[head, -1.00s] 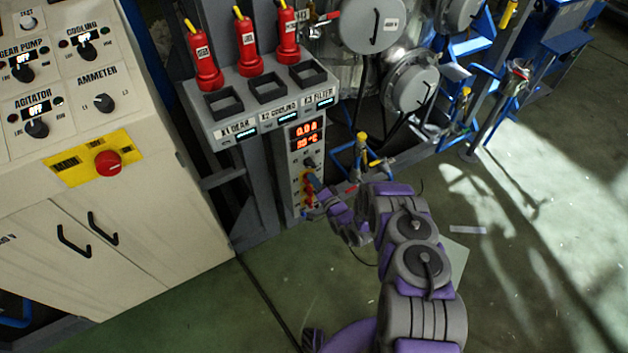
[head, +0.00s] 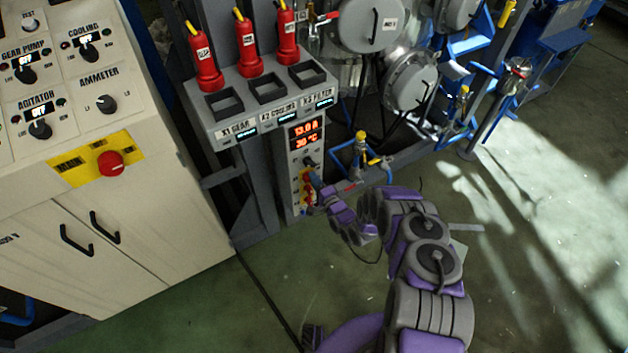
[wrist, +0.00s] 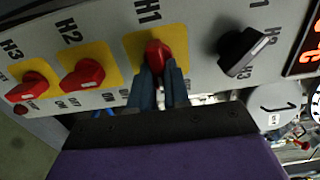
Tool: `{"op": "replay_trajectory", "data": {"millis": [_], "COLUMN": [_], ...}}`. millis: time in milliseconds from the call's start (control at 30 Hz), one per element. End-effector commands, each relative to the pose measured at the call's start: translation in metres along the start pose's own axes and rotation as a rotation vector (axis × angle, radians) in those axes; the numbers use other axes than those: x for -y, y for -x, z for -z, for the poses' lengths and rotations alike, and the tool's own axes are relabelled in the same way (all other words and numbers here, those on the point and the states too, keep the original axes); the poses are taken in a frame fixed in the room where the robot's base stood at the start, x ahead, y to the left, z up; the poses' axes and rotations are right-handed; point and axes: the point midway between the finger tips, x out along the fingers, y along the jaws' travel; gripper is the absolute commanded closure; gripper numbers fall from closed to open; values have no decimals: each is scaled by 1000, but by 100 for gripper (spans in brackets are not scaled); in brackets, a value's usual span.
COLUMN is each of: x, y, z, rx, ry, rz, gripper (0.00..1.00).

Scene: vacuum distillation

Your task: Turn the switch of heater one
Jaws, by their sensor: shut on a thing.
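In the wrist view, the red switch of heater one (wrist: 157,55), on a yellow plate labelled H1, stands between the fingertips of my gripper (wrist: 160,78). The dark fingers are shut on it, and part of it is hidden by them. The red H2 switch (wrist: 82,75) and red H3 switch (wrist: 33,87) sit beside it. In the head view, my gripper (head: 314,184) reaches the lower part of the grey heater panel (head: 297,205). The panel's red display (head: 306,134) reads about 13.0 A and 30 °C.
A black knob (wrist: 242,50) sits close to the H1 switch. Three red plugs stand above the panel on a grey box (head: 220,133). A white cabinet (head: 150,240) with a red emergency button (head: 110,163) is at the left.

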Motion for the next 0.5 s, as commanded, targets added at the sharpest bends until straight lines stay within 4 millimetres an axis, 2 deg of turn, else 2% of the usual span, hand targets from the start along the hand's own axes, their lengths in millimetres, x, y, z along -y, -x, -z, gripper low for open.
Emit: {"op": "replay_trajectory", "data": {"millis": [200, 233, 500], "x": [-3, -3, -1], "y": [2, 2, 2], "z": [4, 4, 2], "rx": [-9, -9, -5], "ry": [-2, -2, 0], "rz": [-7, -7, -3], "gripper": [100, 82, 58]}}
